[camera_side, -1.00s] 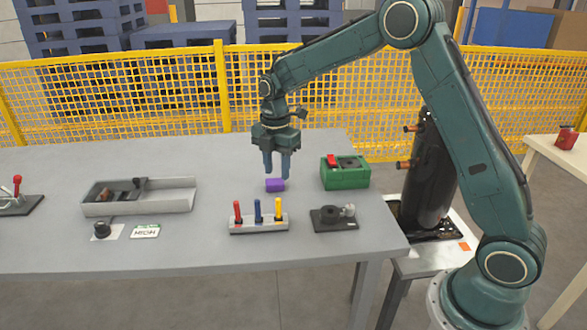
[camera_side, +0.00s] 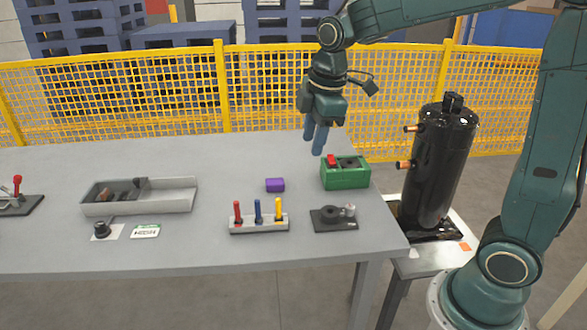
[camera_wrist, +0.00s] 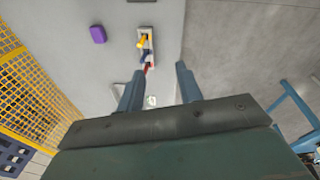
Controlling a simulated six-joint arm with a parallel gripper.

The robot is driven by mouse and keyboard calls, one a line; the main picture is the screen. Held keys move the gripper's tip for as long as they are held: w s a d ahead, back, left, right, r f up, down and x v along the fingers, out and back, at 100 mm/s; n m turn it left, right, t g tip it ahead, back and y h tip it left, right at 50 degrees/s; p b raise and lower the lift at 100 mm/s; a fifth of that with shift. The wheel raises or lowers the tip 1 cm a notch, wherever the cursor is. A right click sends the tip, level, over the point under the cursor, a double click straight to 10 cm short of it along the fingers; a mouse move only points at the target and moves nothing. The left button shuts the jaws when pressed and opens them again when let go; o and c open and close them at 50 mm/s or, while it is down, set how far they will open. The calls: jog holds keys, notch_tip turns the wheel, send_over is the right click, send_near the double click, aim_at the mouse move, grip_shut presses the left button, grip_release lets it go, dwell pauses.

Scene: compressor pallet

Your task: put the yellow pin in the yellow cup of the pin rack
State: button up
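The yellow pin (camera_side: 278,208) stands upright in the right-hand cup of the pin rack (camera_side: 258,225), beside a blue pin (camera_side: 257,210) and a red pin (camera_side: 238,211). The yellow pin also shows in the wrist view (camera_wrist: 141,42), at the upper end of the rack (camera_wrist: 149,60). My gripper (camera_side: 315,149) is raised above the back right of the table, near the green box and well apart from the rack. Its fingers (camera_wrist: 158,88) are spread with nothing between them in the wrist view.
A purple block (camera_side: 275,185) lies behind the rack. A green box (camera_side: 345,173) with a red part stands below my gripper. A black device (camera_side: 333,217) sits right of the rack, and a grey tray (camera_side: 185,197) lies left. A black cylinder (camera_side: 440,165) stands beyond the table's right edge.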

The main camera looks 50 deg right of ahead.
jog(key=s+a+r+m+t, duration=0.1)
jog(key=s+r+m+t, duration=0.1)
jog(key=s+m, duration=0.9)
jog(key=shift+s+a+m+t, duration=0.25)
jog(key=shift+s+t, duration=0.45)
jog(key=shift+s, duration=3.9)
